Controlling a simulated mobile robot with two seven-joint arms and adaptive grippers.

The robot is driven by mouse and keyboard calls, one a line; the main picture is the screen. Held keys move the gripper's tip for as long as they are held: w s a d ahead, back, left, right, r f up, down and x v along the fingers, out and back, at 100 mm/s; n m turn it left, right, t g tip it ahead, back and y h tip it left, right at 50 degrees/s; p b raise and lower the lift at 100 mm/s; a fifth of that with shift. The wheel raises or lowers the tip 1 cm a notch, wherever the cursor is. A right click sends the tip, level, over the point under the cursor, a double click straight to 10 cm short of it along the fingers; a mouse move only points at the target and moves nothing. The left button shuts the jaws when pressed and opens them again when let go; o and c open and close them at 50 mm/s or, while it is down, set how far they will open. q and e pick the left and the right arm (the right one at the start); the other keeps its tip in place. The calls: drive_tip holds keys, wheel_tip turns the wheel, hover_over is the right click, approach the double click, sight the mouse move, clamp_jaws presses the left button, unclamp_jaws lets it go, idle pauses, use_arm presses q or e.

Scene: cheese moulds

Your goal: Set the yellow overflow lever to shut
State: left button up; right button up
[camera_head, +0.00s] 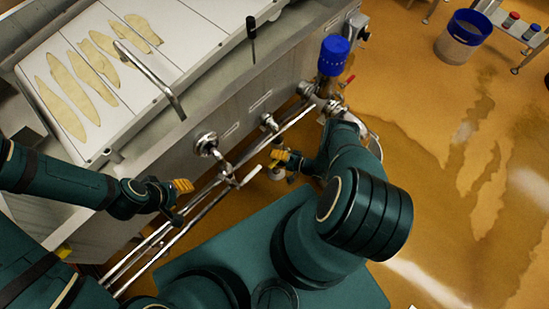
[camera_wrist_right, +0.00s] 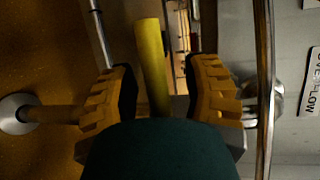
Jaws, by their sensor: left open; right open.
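The yellow overflow lever (camera_wrist_right: 152,65) shows in the right wrist view as a yellow bar. It appears between the two fingers of my right gripper (camera_wrist_right: 164,88), which is open with space on both sides of it. I cannot tell how deep the bar sits between the fingers. In the head view my right gripper (camera_head: 283,160) is low beside the vat's front pipes, and I cannot make out the lever there. My left gripper (camera_head: 180,196) is open and empty in front of the vat, further left. An OVERFLOW label (camera_wrist_right: 311,82) is on the wall at the right wrist view's right edge.
The steel vat (camera_head: 222,75) has pipes (camera_head: 205,190) along its front and a round valve fitting (camera_head: 206,145). A blue-capped unit (camera_head: 333,56) and a red handle (camera_head: 348,81) stand at its right end. A bucket (camera_head: 461,38) is far right; the wet floor between is clear.

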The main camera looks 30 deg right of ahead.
drive_tip(key=v, duration=1.2)
drive_tip(key=shift+f, duration=0.1)
